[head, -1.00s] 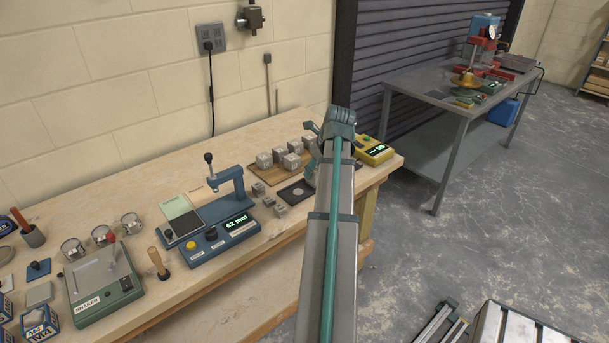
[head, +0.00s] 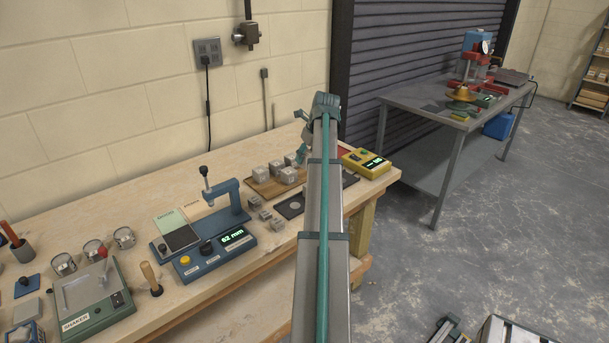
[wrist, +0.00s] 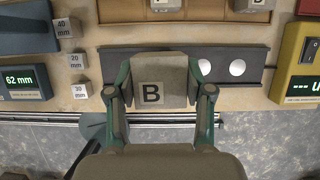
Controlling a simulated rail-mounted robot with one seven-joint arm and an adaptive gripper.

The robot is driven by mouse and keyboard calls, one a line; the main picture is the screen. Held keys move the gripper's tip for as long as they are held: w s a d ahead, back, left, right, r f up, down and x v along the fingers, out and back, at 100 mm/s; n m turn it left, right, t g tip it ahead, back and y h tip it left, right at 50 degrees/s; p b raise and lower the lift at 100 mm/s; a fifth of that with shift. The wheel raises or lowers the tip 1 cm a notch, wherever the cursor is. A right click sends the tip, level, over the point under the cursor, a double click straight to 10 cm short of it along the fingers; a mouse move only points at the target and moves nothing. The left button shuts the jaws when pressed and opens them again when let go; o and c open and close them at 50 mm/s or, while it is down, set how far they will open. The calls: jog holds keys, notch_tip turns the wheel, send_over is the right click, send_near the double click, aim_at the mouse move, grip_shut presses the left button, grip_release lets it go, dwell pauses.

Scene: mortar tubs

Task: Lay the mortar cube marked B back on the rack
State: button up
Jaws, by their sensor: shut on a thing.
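The mortar cube marked B (wrist: 152,95) is gripped between the two fingers of my gripper (wrist: 160,76), its lettered face towards the wrist camera. In the wrist view it hides part of the dark plate behind it. The wooden rack (wrist: 207,16) crosses the top of that view, beyond the held cube. In the head view the rack (head: 264,191) carries several grey cubes (head: 288,175). My gripper (head: 302,150) shows there beside the rack's right end, partly hidden by my arm. The held cube is not clear in the head view.
The dark plate (wrist: 262,57) with white discs lies in front of the rack. Small marked blocks (wrist: 69,28) and the blue gauge (head: 217,250) stand to the left, the yellow meter (head: 366,163) to the right.

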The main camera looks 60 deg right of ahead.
jog(key=w+d+f+p, duration=0.1)
jog(key=w+d+f, duration=0.2)
jog(key=w+d+f+p, duration=0.1)
jog(key=w+d+f, duration=0.1)
jog(key=d+f, duration=0.1)
jog(key=w+d+f+p, duration=0.1)
jog(key=w+d+f, duration=0.2)
jog(key=d, duration=0.2)
jog(key=shift+w+d+f+p, duration=0.2)
jog(key=shift+w+d+p, duration=0.05)
jog(key=shift+w+p, duration=0.1)
jog(key=shift+f+p, duration=0.3)
jog(key=shift+f, duration=1.4)
jog(key=o, duration=1.4)
jog(key=shift+f, duration=0.1)
jog(key=b+v, duration=0.2)
jog(key=v, duration=1)
